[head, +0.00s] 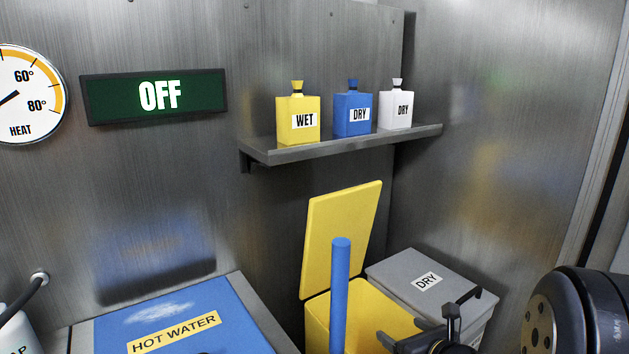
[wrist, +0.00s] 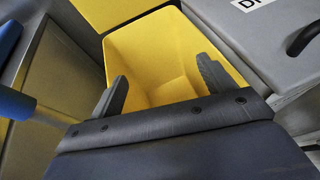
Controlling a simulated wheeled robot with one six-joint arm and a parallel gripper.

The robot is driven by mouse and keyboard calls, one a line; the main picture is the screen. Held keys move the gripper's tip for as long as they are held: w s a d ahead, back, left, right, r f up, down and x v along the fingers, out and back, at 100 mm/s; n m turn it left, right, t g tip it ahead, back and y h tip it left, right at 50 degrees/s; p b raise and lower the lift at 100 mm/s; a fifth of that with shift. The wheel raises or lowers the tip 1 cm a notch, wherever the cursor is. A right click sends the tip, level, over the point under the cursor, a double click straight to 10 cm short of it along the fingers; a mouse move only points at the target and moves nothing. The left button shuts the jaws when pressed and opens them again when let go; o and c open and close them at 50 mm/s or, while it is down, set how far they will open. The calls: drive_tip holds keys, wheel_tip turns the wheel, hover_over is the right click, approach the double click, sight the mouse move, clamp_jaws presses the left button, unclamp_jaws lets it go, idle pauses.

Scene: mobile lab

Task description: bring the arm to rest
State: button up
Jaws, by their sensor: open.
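My gripper (wrist: 162,88) is open in the wrist view, its two dark fingers apart with nothing between them. It points toward the open yellow bin (wrist: 150,62), which looks empty inside. In the head view my gripper (head: 412,338) shows at the lower right, in front of the yellow bin (head: 318,315) and the grey bin (head: 405,262). My dark arm comes in from the right edge and is partly cut off.
The yellow lid (head: 340,235) stands raised. The grey bin marked DRY is closed. A blue upright post (head: 340,290) stands before the yellow bin. A shelf (head: 345,146) holds yellow, blue and white bottles. A blue HOT WATER panel (head: 110,335) is at lower left.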

drive_tip(key=b+x, duration=0.2)
drive_tip(key=x, duration=0.9)
drive_tip(key=s+r+p, duration=0.3)
drive_tip(key=r+p, duration=0.4)
drive_tip(key=p, duration=0.4)
drive_tip(key=s+r+p, duration=0.4)
drive_tip(key=r+p, duration=0.3)
drive_tip(key=p, duration=0.4)
drive_tip(key=shift+r+m+h, duration=0.4)
drive_tip(key=shift+s+r+p, duration=0.1)
drive_tip(key=shift+s+p, duration=0.1)
drive_tip(key=shift+p, duration=0.2)
